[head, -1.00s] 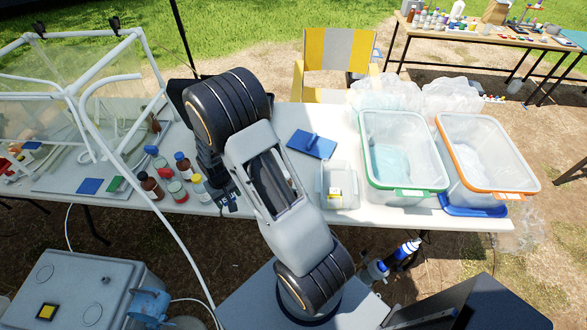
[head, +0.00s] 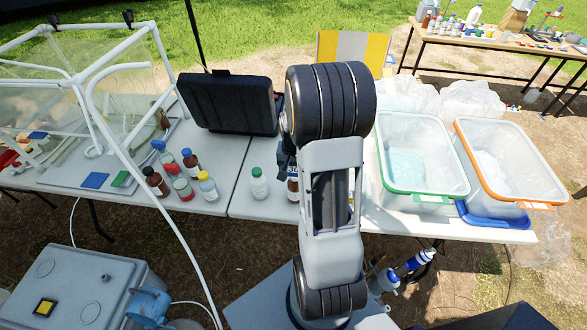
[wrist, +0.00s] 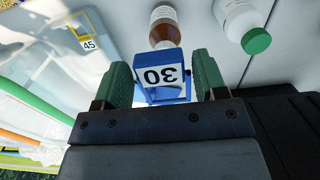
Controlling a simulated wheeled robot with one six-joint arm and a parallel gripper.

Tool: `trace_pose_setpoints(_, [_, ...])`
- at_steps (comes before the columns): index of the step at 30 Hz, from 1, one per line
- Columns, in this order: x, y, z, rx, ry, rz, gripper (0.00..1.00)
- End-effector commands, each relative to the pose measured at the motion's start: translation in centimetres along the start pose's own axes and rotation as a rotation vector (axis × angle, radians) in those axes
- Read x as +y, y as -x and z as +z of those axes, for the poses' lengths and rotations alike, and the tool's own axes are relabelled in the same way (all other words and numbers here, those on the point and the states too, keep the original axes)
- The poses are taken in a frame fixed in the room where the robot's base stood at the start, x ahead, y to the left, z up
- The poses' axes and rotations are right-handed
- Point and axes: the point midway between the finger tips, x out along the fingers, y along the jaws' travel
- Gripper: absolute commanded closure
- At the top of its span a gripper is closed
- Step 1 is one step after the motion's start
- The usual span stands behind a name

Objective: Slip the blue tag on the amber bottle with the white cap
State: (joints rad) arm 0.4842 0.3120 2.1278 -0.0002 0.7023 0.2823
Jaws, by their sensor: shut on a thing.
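In the wrist view, my gripper (wrist: 163,76) is shut on the blue tag (wrist: 164,96), which bears the number 30 and sits between two green fingers. The amber bottle (wrist: 165,33) stands just beyond the tag, with a white label on its body. A bit of its white cap (wrist: 163,45) shows at the tag's edge; the tag covers the rest. I cannot tell whether the tag touches the bottle. In the head view, the amber bottle (head: 292,187) shows at the left edge of my arm, which hides most of the gripper.
A white bottle with a green cap (head: 259,184) stands close left of the amber bottle. Several capped bottles (head: 183,180) stand farther left. A green-rimmed bin (head: 384,188) and an orange-rimmed bin (head: 468,160) stand right.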

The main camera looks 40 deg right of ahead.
Motion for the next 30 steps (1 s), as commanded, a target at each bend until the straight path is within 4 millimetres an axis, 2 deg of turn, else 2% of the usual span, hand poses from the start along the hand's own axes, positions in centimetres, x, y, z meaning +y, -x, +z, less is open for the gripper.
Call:
trace_pose_setpoints(8, [-0.1, -0.8, 0.1, 0.001, 0.002, 0.000, 0.48])
trace_pose_setpoints(24, [-0.1, -4.6, 0.1, 0.001, 0.002, 0.000, 0.48])
trace_pose_setpoints(30, [-0.1, -4.9, 0.1, 0.001, 0.002, 0.000, 0.48])
